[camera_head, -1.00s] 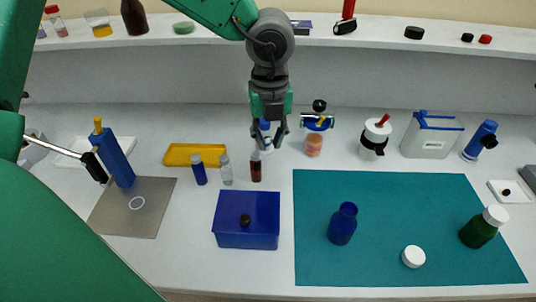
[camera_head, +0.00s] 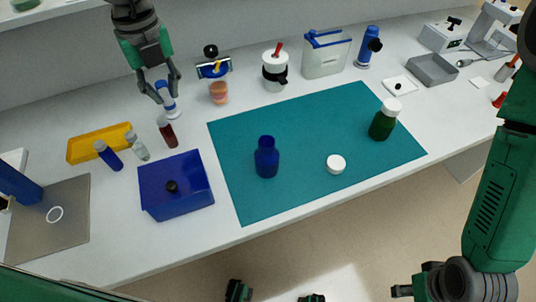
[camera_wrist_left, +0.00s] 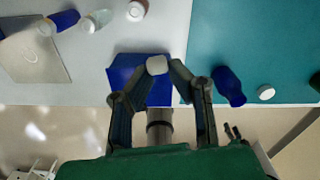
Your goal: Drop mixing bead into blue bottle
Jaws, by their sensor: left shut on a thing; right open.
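The blue bottle (camera_head: 266,160) stands upright on the teal mat (camera_head: 240,200); in the left wrist view it (camera_wrist_left: 229,86) is right of my left gripper. My left gripper (camera_head: 162,92) is above the back left of the table, left of the bottle. In the left wrist view its fingertips (camera_wrist_left: 160,68) are shut on a small whitish piece (camera_wrist_left: 157,65), apparently the mixing bead; the fingers hide it in the head view. My right gripper (camera_head: 275,294) is open and empty, low in front of the table's edge, mostly cut off by the frame.
A white cap (camera_head: 336,164) and a green bottle (camera_head: 384,120) are on the mat. A blue box (camera_head: 178,196), small vials (camera_head: 138,147) and a yellow tray (camera_head: 85,147) stand left of it. A blue-topped bottle (camera_head: 170,105) is close behind the left fingers.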

